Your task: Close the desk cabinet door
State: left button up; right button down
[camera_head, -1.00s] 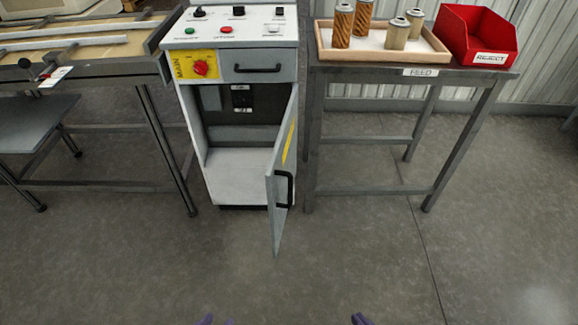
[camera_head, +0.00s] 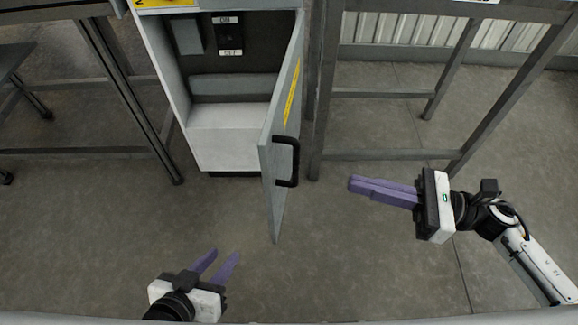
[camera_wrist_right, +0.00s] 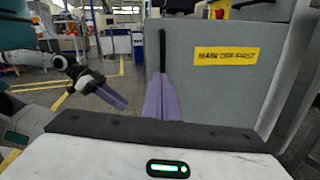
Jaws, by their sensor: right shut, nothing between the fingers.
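The desk cabinet (camera_head: 228,150) stands in the head view with its grey door (camera_head: 285,110) swung wide open toward me, hinged on the right side. The door has a black handle (camera_head: 294,162) and a yellow label. In the right wrist view the door (camera_wrist_right: 220,95) fills the middle right, and its dark handle (camera_wrist_right: 162,52) shows behind the fingers. My right gripper (camera_head: 352,184) is shut and empty, to the right of the door, its fingers pointing left toward the handle and apart from it. My left gripper (camera_head: 227,255) is open and empty, low and left of the door.
A dark-framed table (camera_head: 330,95) stands close to the right of the cabinet, its legs beside the door hinge. Another table frame (camera_head: 125,100) stands to the left. The floor (camera_head: 340,260) in front is clear.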

jog(key=f+n+g, duration=0.1)
jog(key=n+g, duration=0.1)
jog(key=n, duration=0.1)
send_near(272, 178)
jog(key=a, duration=0.4)
jog(key=w+a, duration=0.1)
jog(key=a, duration=0.1)
jog(key=shift+w+a+p, duration=0.1)
jog(key=shift+a+p, duration=0.05)
jog(key=shift+p, duration=0.15)
jog(key=shift+a, duration=0.1)
